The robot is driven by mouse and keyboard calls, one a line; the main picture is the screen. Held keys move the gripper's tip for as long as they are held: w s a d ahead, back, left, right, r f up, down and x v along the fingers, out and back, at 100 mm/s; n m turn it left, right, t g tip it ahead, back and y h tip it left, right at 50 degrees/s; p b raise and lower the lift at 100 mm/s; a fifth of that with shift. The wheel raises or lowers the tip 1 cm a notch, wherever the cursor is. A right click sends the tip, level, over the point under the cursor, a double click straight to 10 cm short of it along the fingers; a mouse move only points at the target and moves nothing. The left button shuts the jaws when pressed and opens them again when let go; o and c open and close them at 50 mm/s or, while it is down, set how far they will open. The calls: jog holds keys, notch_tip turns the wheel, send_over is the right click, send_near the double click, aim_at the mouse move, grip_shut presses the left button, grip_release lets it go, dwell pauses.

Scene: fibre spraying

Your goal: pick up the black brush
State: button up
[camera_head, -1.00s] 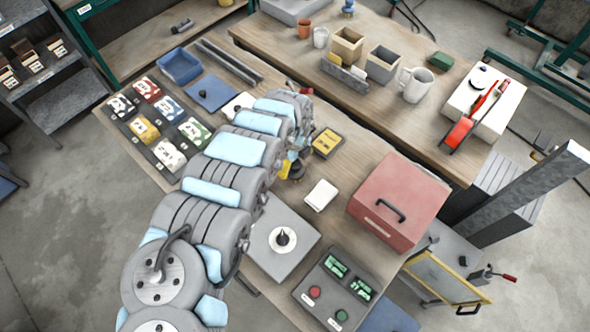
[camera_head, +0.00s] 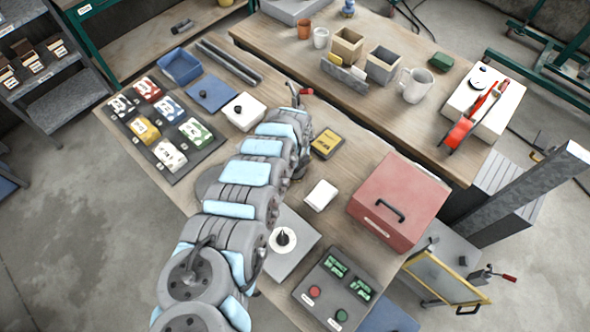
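I cannot make out a black brush in the head view; it may be hidden behind my arm or too small to tell. My arm reaches up over the near wooden table (camera_head: 352,157) from the bottom of the picture. Its far end bends down over the middle of that table. Only a dark grey edge of my wrist or gripper shows there, to the left of a yellow and black box (camera_head: 326,143). The fingers are hidden, and whether they hold anything does not show.
Left of my arm are a tray of coloured packs (camera_head: 160,129), a blue bin (camera_head: 180,66) and a white block (camera_head: 243,111). Right are a small white box (camera_head: 320,195), a red case (camera_head: 398,201) and a button panel (camera_head: 339,290). A second table (camera_head: 300,57) stands behind.

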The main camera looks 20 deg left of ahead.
jog(key=shift+s+f, duration=0.1)
jog(key=shift+f, duration=0.15)
jog(key=c, duration=1.3)
jog(key=shift+r, duration=0.1)
